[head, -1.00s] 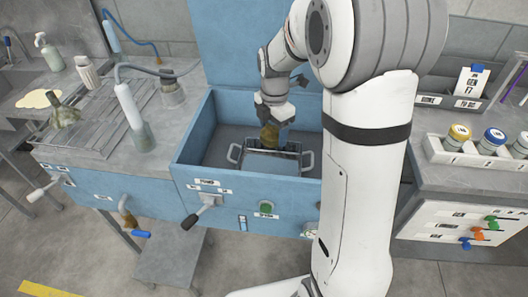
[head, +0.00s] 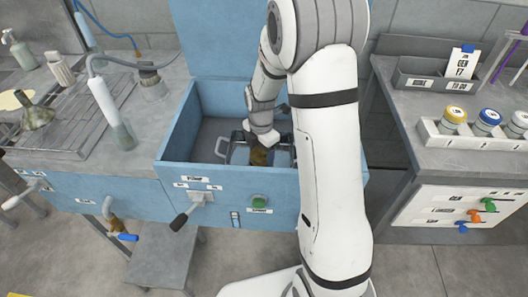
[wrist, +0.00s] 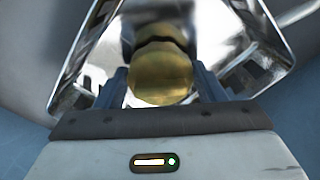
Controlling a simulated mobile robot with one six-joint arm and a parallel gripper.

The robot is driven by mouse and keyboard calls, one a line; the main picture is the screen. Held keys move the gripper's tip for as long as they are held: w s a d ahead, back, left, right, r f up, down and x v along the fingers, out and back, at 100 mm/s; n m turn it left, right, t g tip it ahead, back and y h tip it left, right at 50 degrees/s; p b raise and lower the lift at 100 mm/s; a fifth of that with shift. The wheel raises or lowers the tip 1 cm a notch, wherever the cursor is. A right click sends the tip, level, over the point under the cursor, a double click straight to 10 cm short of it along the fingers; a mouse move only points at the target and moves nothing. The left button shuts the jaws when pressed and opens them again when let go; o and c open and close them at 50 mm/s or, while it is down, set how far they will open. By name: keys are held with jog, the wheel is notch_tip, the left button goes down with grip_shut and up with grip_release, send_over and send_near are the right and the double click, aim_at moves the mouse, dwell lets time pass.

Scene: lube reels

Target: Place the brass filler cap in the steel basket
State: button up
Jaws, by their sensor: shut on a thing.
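The brass filler cap (wrist: 160,78) is gripped between the two fingers of my gripper (wrist: 162,88) in the wrist view. In the head view the cap (head: 260,157) shows as a small brown-gold shape under my gripper (head: 263,140). In the wrist view the shiny basket walls (wrist: 95,55) surround the cap. My arm hides the basket's right part.
The blue tank (head: 180,125) has walls around the basket and a raised lid behind. A lever (head: 183,218) and green button (head: 260,202) are on its front. A rack of capped jars (head: 440,134) stands on the right bench; a grated drain bench (head: 75,140) is at left.

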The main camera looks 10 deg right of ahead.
jog(key=shift+f, duration=0.25)
jog(key=shift+f, duration=0.1)
jog(key=o, duration=1.2)
notch_tip(320, 180, up, 11)
jog(key=shift+r+p, duration=0.15)
jog(key=shift+p, duration=0.15)
jog(key=s+r+m+t, duration=0.1)
jog(key=s+r+m, duration=0.3)
jog(key=s+m, duration=0.6)
jog(key=s+d+r+m+t, duration=0.1)
jog(key=s+r+m, duration=0.3)
jog(key=s+m, duration=0.7)
jog(key=shift+r+m, duration=0.2)
jog(key=shift+m, duration=1)
